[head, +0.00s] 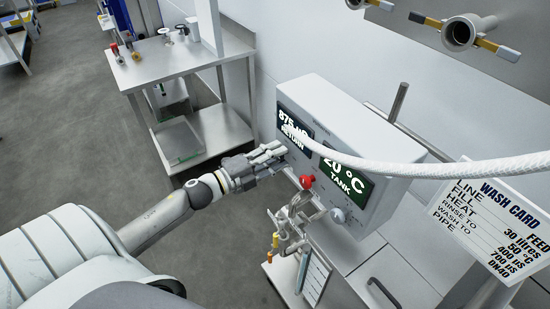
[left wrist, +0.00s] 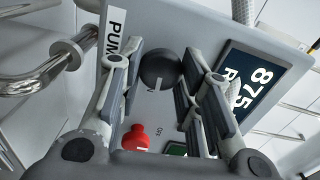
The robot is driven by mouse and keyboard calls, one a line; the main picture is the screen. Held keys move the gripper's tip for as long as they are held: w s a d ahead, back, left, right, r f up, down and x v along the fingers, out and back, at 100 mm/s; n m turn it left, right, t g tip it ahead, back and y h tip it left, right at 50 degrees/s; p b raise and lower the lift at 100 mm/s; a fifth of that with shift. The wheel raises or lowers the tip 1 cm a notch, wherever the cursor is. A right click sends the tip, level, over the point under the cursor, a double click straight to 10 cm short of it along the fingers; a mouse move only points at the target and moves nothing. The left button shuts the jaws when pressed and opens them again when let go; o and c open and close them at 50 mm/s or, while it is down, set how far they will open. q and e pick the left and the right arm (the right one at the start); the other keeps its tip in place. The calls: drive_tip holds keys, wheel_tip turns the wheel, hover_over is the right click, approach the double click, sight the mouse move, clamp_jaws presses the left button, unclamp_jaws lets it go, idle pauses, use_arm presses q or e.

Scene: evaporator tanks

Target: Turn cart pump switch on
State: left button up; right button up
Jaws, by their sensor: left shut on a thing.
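The cart's grey control box (head: 330,105) has two dark displays on its sloped front, the return display (head: 294,124) and the tank display (head: 346,174). My left gripper (head: 268,155) reaches the left part of this front. In the left wrist view, a round black knob (left wrist: 160,68) lies between the fingers of my left gripper (left wrist: 157,80), under a label (left wrist: 115,30) reading "PUM", the rest hidden. The gripper is shut on this knob. A small mark near the knob reads "OFF". The gripper hides the knob in the head view. My right gripper is not in view.
A red knob (head: 307,182) sits below the displays and also shows near the fingers in the left wrist view (left wrist: 136,137). A white hose (head: 440,168) crosses in front of the box. Metal fittings (head: 290,222) hang below. A steel table (head: 175,58) stands behind.

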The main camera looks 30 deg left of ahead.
use_arm(q)
drive_tip(key=shift+m, duration=0.7)
drive_tip(key=o, duration=1)
drive_tip(key=shift+s, duration=0.15)
drive_tip(key=v, duration=1.1)
drive_tip(key=shift+s+a+f, duration=0.1)
drive_tip(key=shift+s+a, duration=0.05)
drive_tip(key=shift+s, duration=0.2)
